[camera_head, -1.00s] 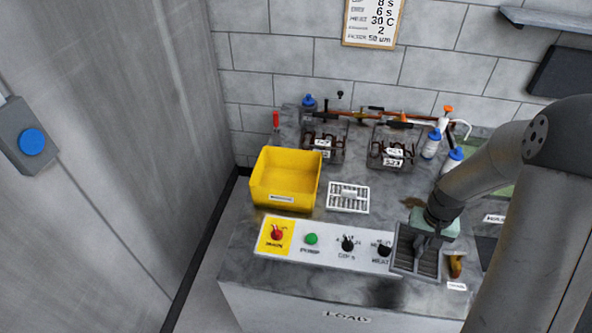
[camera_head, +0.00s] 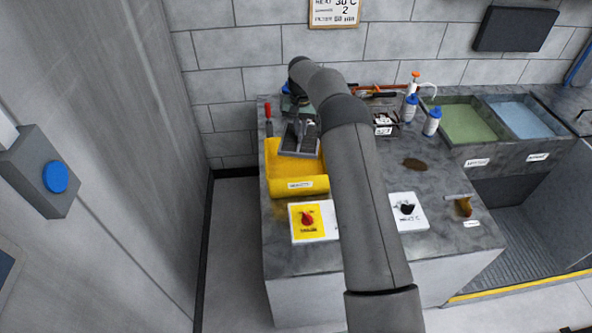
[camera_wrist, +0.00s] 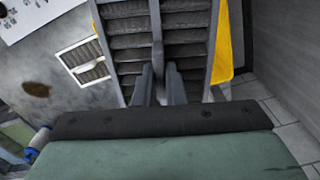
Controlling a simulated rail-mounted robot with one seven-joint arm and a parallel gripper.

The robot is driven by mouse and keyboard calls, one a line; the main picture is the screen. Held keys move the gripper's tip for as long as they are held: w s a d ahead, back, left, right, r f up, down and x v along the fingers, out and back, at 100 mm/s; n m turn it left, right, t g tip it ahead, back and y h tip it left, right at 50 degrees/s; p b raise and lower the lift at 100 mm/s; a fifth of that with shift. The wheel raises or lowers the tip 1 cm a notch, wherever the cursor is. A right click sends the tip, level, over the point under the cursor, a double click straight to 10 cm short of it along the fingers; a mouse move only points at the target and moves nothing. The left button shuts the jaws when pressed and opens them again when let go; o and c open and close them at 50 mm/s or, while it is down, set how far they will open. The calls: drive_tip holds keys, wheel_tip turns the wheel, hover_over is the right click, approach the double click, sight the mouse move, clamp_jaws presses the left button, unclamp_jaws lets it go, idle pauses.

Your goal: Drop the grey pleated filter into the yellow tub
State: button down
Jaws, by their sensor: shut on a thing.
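The grey pleated filter (camera_head: 300,138) is a rectangular framed piece with dark slats, held by my gripper (camera_head: 300,122) above the yellow tub (camera_head: 298,187). In the wrist view the filter (camera_wrist: 131,41) fills the top middle, and my gripper (camera_wrist: 160,75) is shut on its central bar. The yellow tub (camera_wrist: 223,45) shows beside and behind the filter there. I cannot tell how high the filter is above the tub.
A white slotted vent (camera_wrist: 88,60) lies beside the filter in the wrist view. A red-handled tool (camera_head: 268,112) stands behind the tub. White bottles (camera_head: 409,107) and green and blue basins (camera_head: 466,123) are to the right.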

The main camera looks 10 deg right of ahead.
drive_tip(key=shift+w+d+r+m, duration=0.1)
drive_tip(key=shift+w+r+m, duration=0.3)
drive_tip(key=shift+w, duration=0.55)
wheel_tip(320, 180, down, 6)
drive_tip(key=b, duration=0.4)
drive_tip(key=shift+r, duration=0.15)
drive_tip(key=c, duration=1.4)
unclamp_jaws()
wheel_tip(320, 180, up, 12)
drive_tip(key=shift+r+p, duration=0.1)
drive_tip(key=shift+p, duration=0.2)
